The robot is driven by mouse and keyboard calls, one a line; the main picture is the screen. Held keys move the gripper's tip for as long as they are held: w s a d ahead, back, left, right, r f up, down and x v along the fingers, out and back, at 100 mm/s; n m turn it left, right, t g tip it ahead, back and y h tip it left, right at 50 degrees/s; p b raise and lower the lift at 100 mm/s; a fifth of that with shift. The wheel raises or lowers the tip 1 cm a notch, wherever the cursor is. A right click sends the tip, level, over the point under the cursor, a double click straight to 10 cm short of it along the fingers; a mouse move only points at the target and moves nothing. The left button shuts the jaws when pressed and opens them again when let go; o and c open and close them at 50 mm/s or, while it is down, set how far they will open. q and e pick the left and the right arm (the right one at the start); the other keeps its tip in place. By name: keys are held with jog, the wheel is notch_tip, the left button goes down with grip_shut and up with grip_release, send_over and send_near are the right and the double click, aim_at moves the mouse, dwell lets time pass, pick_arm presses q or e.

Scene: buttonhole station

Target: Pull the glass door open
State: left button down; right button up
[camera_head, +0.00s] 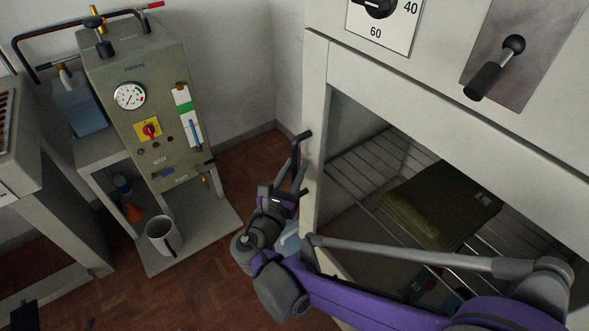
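The glass door (317,85) is on the front of the large white cabinet at right; its pale frame shows along the left side of the opening. I cannot make out the pane or be sure how far the door stands open. A dark bar handle (296,149) sticks out at the frame's left edge. My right arm crosses low in front of the cabinet, and my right gripper (292,178) is at the handle's lower part. Its fingers overlap the dark bar, so whether they are closed on it is unclear. My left gripper is out of view.
Behind the door's frame, a folded green cloth (438,203) lies on a wire rack (362,172). Above is a panel with a dial (376,6) and lever (494,68). Brown floor (215,275) lies clear between.

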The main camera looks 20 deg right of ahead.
jog(key=shift+w+d, duration=0.15)
jog(key=shift+w, duration=0.05)
grip_shut()
dwell(1.4)
